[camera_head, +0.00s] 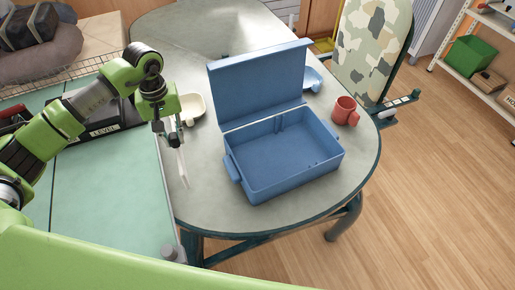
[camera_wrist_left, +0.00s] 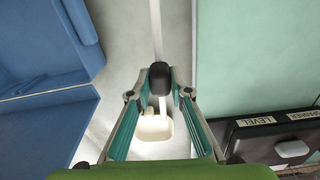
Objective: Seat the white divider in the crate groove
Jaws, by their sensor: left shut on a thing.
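The blue crate (camera_head: 236,172) stands on the grey round-ended table with its lid (camera_head: 258,85) raised at the back. Its inside looks empty, with a thin upright feature on the back wall. My left gripper (camera_head: 176,140) is left of the crate, apart from it, shut on the thin white divider (camera_head: 183,167). The divider hangs down steeply from the fingers, seen nearly edge-on. In the left wrist view, the left gripper (camera_wrist_left: 160,73) closes on the divider (camera_wrist_left: 155,28), which shows as a narrow white strip. The crate (camera_wrist_left: 45,128) is at the left there. My right gripper is out of view.
A cream dish (camera_head: 194,106) sits behind the left gripper. A red mug (camera_head: 345,110) and a blue dish (camera_head: 313,79) stand right of the lid. A dark box labelled LEVEL (camera_head: 98,122) lies on the green surface (camera_head: 110,190) at left.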

